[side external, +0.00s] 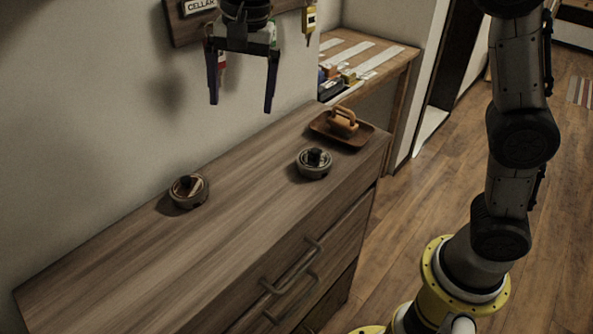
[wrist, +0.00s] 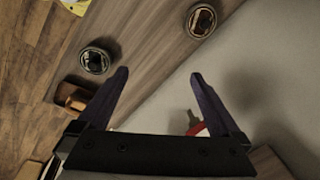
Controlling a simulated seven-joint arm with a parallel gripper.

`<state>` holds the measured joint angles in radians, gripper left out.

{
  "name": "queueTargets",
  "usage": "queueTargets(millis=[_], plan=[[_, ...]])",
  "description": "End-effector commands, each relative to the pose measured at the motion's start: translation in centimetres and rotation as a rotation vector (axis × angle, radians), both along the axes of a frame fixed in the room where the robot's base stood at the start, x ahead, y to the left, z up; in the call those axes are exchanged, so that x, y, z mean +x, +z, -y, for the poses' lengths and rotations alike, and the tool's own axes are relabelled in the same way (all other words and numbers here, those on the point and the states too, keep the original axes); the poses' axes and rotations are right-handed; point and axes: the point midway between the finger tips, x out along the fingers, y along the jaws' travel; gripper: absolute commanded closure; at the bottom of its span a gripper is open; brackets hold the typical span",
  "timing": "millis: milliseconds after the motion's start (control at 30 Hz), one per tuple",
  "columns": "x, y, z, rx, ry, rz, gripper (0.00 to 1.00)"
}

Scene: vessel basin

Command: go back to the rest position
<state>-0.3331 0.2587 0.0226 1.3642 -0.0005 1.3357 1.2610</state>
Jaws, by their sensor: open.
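My gripper (side external: 241,104) hangs high above the dresser top, near the wall. Its two dark fingers are spread wide with nothing between them. In the wrist view my gripper (wrist: 162,72) also shows open and empty, with the dresser top and wall below it. My arm stands at the right in the side view.
The wooden dresser (side external: 130,270) carries two round vessels, one left (side external: 188,190) and one right (side external: 314,163). A brown tray (side external: 358,139) with an orange-brown handled object (side external: 343,121) sits at its far end. A wall board with a "CELLAR" sign (side external: 199,6) is close behind my gripper.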

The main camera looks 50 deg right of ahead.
Motion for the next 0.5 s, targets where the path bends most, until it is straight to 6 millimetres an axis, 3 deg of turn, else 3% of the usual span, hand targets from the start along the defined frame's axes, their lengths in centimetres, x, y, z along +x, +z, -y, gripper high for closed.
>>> queueTargets(millis=[33,233,500], plan=[[-1.8,0.9,1.8,-0.005,0.050,0.028,0.00],[-8.4,1.9,7.1,-0.053,0.282,0.129,0.00],[-18.3,-0.6,12.3,-0.175,0.586,0.256,0.00]])
